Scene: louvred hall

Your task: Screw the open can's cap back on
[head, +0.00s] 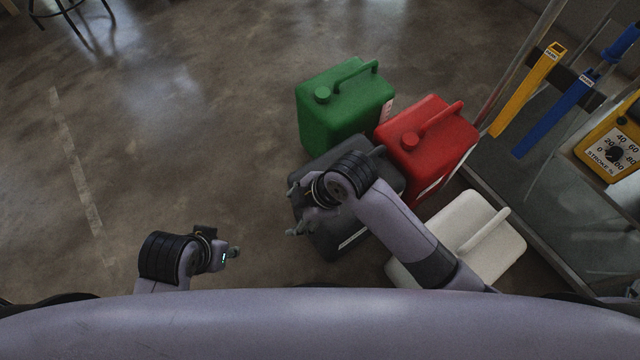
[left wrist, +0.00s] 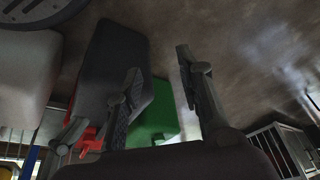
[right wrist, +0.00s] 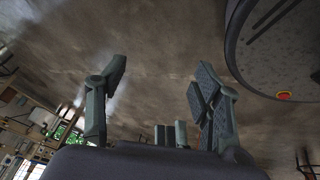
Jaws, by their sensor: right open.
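Four jerry cans stand on the floor. The green can (head: 345,112) and the red can (head: 425,145) each have a round cap on top. The dark grey can (head: 335,235) is partly covered by my right arm, and its spout is hidden. The white can (head: 490,255) has its left part behind my right arm, so its opening is hidden. I see no loose cap. My right gripper (head: 294,211) is open and empty over the dark can's left edge. My left gripper (head: 236,253) is low and left of the dark can; its fingers are apart and empty in the left wrist view (left wrist: 160,85).
A platform cart or pump stand with yellow (head: 530,88) and blue (head: 560,112) handles and a yellow dial box (head: 615,150) stands at the right. A stool (head: 70,15) is at the far left. The floor at left is clear.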

